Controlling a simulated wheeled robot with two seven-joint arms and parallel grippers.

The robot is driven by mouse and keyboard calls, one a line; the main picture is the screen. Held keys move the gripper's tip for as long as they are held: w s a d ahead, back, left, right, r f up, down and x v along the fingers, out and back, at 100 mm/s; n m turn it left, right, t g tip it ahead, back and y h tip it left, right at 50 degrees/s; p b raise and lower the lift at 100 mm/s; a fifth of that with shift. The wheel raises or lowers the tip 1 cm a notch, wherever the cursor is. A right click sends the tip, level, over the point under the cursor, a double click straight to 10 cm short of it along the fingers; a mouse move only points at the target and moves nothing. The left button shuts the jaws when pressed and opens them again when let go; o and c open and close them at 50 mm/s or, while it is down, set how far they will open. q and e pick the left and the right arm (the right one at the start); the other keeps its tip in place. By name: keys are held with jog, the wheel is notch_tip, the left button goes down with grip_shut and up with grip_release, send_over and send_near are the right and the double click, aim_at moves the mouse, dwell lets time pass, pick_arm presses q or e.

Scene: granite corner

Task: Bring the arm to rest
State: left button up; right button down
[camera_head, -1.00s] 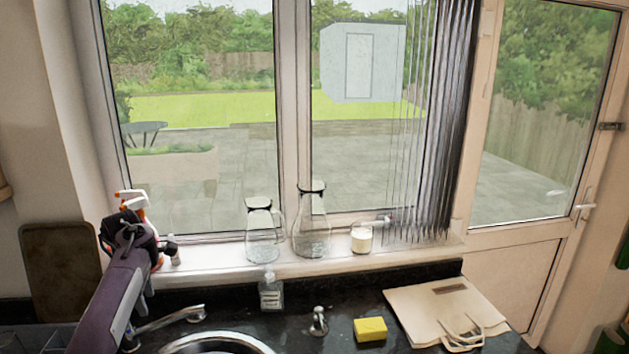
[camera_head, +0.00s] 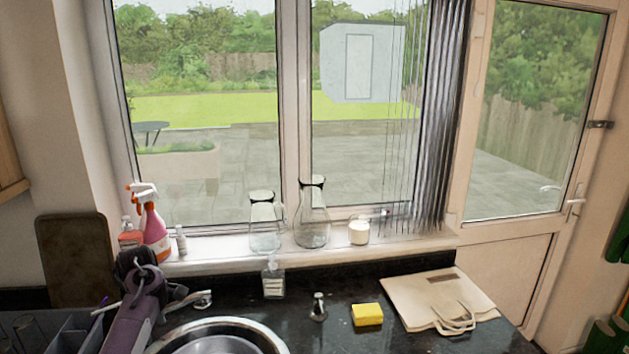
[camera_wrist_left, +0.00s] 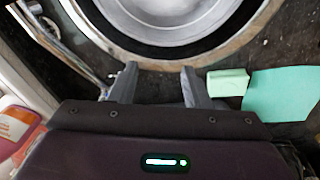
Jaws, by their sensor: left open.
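My left arm comes in from the lower left in the head view. Its gripper (camera_head: 176,296) is low, near the tap and the left side of the steel sink (camera_head: 262,326). In the left wrist view the two fingers of my left gripper (camera_wrist_left: 158,84) stand apart with nothing between them. The sink's rim (camera_wrist_left: 160,62) shows just beyond the fingertips. My right gripper is not in view.
Spray bottles (camera_head: 154,232) and glass jugs (camera_head: 312,230) stand on the windowsill. A soap bottle (camera_head: 273,282), a yellow sponge (camera_head: 367,315) and a paper bag (camera_head: 425,298) are on the black counter. A brown board (camera_head: 75,262) leans at left.

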pick_arm(q)
jog(key=s+d+f+m+t, duration=0.1)
jog(key=s+d+f+m, duration=0.4)
jog(key=s, duration=0.3)
jog(key=s+d+f+m, duration=0.5)
jog(key=s, duration=0.3)
jog(key=s+d+r+m+t+h, duration=0.1)
jog(key=s+d+r+m, duration=0.25)
jog(key=s, duration=0.55)
jog(key=s+d+r+m, duration=0.3)
jog(key=s+d+m, duration=0.2)
jog(key=s, duration=0.5)
notch_tip(320, 180, down, 33)
jog(key=b, duration=0.6)
jog(key=s+a+f+g+b, duration=0.1)
jog(key=s+a+f+b, duration=0.1)
jog(key=s+f, duration=0.8)
jog(key=s+a+f+g+b, duration=0.1)
jog(key=s+f+b, duration=0.2)
jog(key=s+f, duration=0.7)
notch_tip(320, 180, down, 7)
jog(key=shift+s+a+f, duration=0.1)
jog(key=shift+s+a, duration=0.3)
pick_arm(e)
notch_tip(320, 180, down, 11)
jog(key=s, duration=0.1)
